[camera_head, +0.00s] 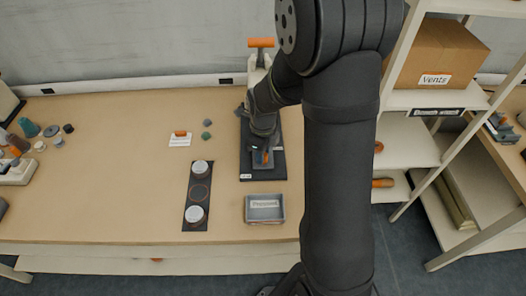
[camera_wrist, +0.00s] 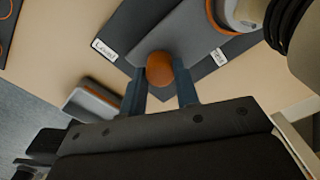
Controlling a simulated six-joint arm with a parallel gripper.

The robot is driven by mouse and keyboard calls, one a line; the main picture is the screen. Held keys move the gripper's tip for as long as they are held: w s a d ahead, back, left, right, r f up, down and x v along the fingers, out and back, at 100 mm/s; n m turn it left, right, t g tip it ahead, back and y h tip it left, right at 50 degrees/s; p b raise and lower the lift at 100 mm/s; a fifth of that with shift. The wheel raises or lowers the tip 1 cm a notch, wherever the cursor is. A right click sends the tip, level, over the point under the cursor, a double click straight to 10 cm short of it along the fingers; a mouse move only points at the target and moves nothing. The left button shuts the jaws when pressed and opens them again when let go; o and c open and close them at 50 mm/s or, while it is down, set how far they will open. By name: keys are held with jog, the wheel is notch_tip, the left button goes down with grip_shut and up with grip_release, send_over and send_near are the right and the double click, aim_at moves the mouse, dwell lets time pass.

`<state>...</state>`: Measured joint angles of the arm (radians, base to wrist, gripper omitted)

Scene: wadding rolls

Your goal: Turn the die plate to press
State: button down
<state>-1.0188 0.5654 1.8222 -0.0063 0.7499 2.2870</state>
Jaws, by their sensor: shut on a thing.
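The press stands at the back of the table, with a dark base (camera_head: 248,160) and an orange-topped lever (camera_head: 261,43). The die plate (camera_wrist: 185,30) is grey and carries an orange knob (camera_wrist: 159,69) at its near end. My gripper (camera_wrist: 160,88) has one finger on each side of this knob and is shut on it. In the head view my gripper (camera_head: 264,157) is low over the front of the press base, and my arm hides much of the press.
A dark strip (camera_head: 197,181) left of the press holds two white round pieces, with an empty ringed spot between. A grey tray (camera_head: 264,221) labelled "Pressed" stands in front of the press. Shelves (camera_head: 410,100) rise at the right. The table's left middle is clear.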

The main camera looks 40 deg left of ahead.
jog(key=shift+r, duration=0.1)
dwell(0.3)
jog(key=c, duration=1.1)
grip_release()
notch_tip(320, 180, up, 17)
jog(key=shift+r, duration=0.2)
jog(key=shift+f, duration=0.15)
notch_tip(320, 180, down, 17)
jog(key=shift+f, duration=0.15)
dwell(0.3)
